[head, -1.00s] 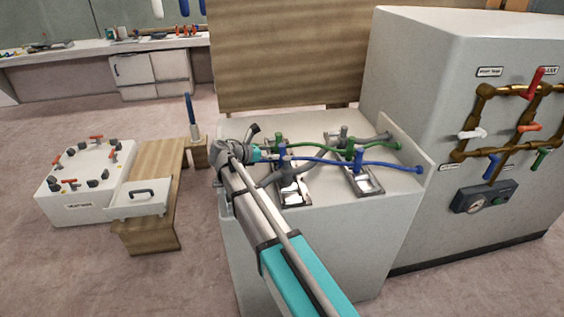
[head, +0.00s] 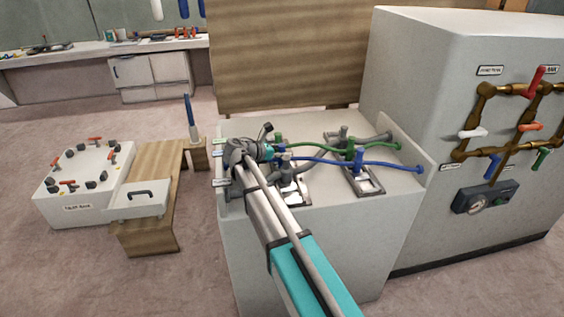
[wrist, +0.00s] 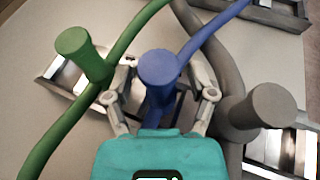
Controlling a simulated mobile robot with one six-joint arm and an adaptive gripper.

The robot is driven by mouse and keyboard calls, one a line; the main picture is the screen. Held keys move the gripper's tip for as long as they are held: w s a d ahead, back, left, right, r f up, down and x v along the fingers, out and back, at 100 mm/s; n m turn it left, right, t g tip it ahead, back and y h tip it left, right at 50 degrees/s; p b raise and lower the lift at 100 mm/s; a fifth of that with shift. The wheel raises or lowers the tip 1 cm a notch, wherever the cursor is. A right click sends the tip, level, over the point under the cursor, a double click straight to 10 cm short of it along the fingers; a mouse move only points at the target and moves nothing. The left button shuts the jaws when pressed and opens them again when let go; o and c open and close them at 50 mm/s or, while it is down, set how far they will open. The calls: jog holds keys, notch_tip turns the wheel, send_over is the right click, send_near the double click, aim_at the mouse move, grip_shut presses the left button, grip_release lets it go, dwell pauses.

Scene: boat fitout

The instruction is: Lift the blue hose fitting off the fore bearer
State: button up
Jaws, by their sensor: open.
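The blue hose fitting (wrist: 159,68) stands upright in the middle of the wrist view, with the blue hose (wrist: 215,28) running from it. It sits over a metal bearer (wrist: 62,75) on the pale box top. My gripper (wrist: 160,74) is open, with one finger on each side of the blue fitting. I cannot tell whether either finger touches it. In the head view my gripper (head: 276,151) is at the left end of the hoses and hides most of the fitting. No label naming the fore bearer is readable.
A green fitting (wrist: 82,55) stands close left of my fingers and a grey fitting (wrist: 270,106) close right. A second bearer (head: 366,181) is further right. The white cabinet (head: 455,60) with pipes and valves stands to the right. A wooden bench (head: 150,235) is at left.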

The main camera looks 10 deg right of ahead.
dwell(0.3)
grip_shut()
jog(key=shift+r, duration=0.1)
dwell(0.5)
notch_tip(320, 180, up, 3)
jog(key=p, duration=0.2)
jog(key=shift+f+p, duration=0.2)
jog(key=shift+p, duration=0.2)
jog(key=s+d+r+p, duration=0.5)
jog(key=s+r+p, duration=0.5)
jog(key=s, duration=0.3)
jog(key=shift+d, duration=0.15)
jog(key=shift+w+r, duration=0.1)
